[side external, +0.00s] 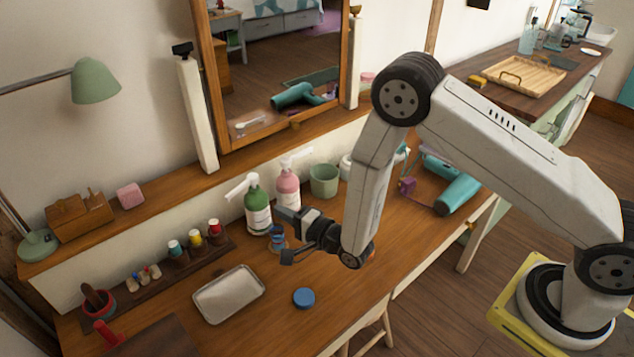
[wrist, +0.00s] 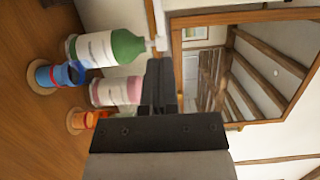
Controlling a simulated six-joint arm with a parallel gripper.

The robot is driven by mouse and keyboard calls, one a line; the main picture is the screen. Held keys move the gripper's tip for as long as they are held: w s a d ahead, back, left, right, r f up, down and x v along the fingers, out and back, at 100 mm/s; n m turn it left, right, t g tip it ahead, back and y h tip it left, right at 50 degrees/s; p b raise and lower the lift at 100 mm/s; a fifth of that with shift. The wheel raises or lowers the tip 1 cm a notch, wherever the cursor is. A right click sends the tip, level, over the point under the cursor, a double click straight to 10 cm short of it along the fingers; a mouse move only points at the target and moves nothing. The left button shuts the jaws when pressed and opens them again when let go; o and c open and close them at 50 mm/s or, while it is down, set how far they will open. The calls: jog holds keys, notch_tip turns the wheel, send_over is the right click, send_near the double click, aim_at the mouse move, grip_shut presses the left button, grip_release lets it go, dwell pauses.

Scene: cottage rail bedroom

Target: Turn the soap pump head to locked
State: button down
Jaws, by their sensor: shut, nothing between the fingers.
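Two pump bottles stand side by side near the back of the wooden desk. The green bottle (side external: 257,212) has a white pump head (side external: 240,187) with its spout pointing left. The pink bottle (side external: 288,186) has a white pump head (side external: 297,158). My gripper (side external: 282,212) is shut and empty in front of the two bottles. In the wrist view, my gripper (wrist: 160,66) points toward the green bottle (wrist: 125,46) and its pump head (wrist: 157,28), and its fingers hide part of the pink bottle (wrist: 117,92). I cannot tell whether either head is locked.
A blue spool (wrist: 58,75) and an orange one (wrist: 88,120) stand close to the bottles. A green cup (side external: 324,181) is to the right. A metal tray (side external: 229,294) and a blue disc (side external: 304,298) lie in front. A mirror (side external: 275,70) stands behind.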

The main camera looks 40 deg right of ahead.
aim_at(237, 191)
jog(key=shift+x, duration=5.3)
jog(key=shift+w, duration=0.1)
jog(key=shift+w+a, duration=0.5)
jog(key=shift+w, duration=0.15)
jog(key=shift+s, duration=0.15)
jog(key=s, duration=1.3)
jog(key=shift+s, duration=0.4)
